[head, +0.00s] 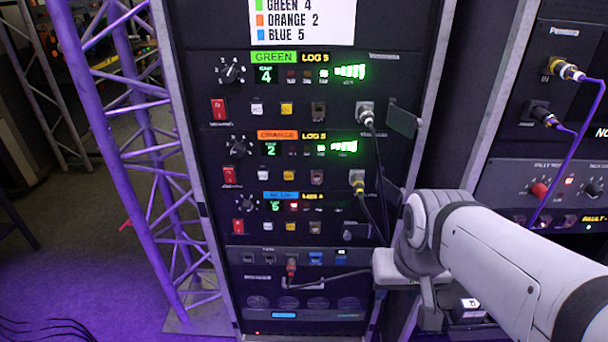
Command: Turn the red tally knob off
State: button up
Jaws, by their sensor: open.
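The red tally knob (539,190) is a small round red knob on a grey panel (510,183) in the right-hand rack. A lit red indicator sits just right of it. The panel's lettering is partly legible and begins with what looks like "TALLY". My gripper (393,272) is at the end of my white arm, in front of the lower right side of the middle rack. It is open, left of and below the knob and well apart from it. Its fingertips are hard to make out.
The middle rack has GREEN, ORANGE and BLUE units with red rocker switches (219,110) and plugged cables (366,118). A purple-lit truss (125,150) stands at left.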

aim_at(538, 190)
jog(key=z, duration=1.35)
